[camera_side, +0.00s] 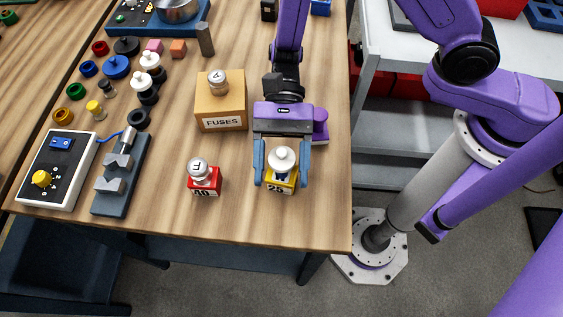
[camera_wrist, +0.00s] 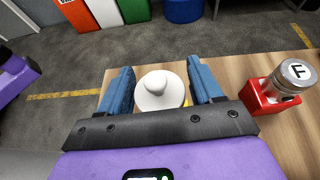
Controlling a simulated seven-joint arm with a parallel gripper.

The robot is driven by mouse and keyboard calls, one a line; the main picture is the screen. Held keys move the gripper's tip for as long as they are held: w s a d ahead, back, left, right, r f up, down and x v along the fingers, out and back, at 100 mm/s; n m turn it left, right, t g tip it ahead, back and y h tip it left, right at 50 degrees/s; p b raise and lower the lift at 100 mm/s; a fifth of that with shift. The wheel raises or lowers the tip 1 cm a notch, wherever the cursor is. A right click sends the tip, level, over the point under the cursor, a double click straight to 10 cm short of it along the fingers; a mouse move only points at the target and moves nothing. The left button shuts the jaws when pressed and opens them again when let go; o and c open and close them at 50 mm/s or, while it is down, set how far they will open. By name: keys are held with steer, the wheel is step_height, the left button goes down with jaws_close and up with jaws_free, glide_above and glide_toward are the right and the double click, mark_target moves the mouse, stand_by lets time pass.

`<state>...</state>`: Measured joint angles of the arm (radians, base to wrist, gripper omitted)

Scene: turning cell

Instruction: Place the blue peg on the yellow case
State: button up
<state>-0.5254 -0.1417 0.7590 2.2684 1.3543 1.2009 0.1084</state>
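The yellow case (camera_side: 291,188), a small block with a number label, stands near the table's front right. A white knobbed peg (camera_side: 281,158) is at its top, hiding most of it; whether it rests on the case is hard to tell. My gripper (camera_side: 281,180) is open, with its blue fingers on either side of the white peg and small gaps showing. In the wrist view the white peg (camera_wrist: 160,92) lies between the fingers, with a sliver of yellow beside it. The blue peg (camera_side: 116,67), wide with a knob on top, stands at the back left, far from my gripper.
A red case (camera_side: 205,183) with a silver knob stands left of my gripper. A cardboard FUSES box (camera_side: 221,107) is behind it. Coloured rings and pegs, a control box (camera_side: 58,170) and a dark V-block fixture (camera_side: 121,177) fill the left.

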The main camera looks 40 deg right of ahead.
steer(key=shift+r, duration=0.1)
steer(key=shift+w+d+r, duration=0.1)
steer(key=v, duration=1.2)
steer(key=s+d+r+n+t+h, duration=0.2)
steer(key=s+d+n+t+h, duration=0.2)
steer(key=d+n, duration=0.6)
steer(key=s+d+r+n+t+h, duration=0.3)
steer(key=s+d+n+t, duration=0.3)
steer(key=d+n, duration=0.4)
steer(key=s+d+h, duration=0.1)
steer(key=d, duration=0.2)
steer(key=shift+s+n+h, duration=0.4)
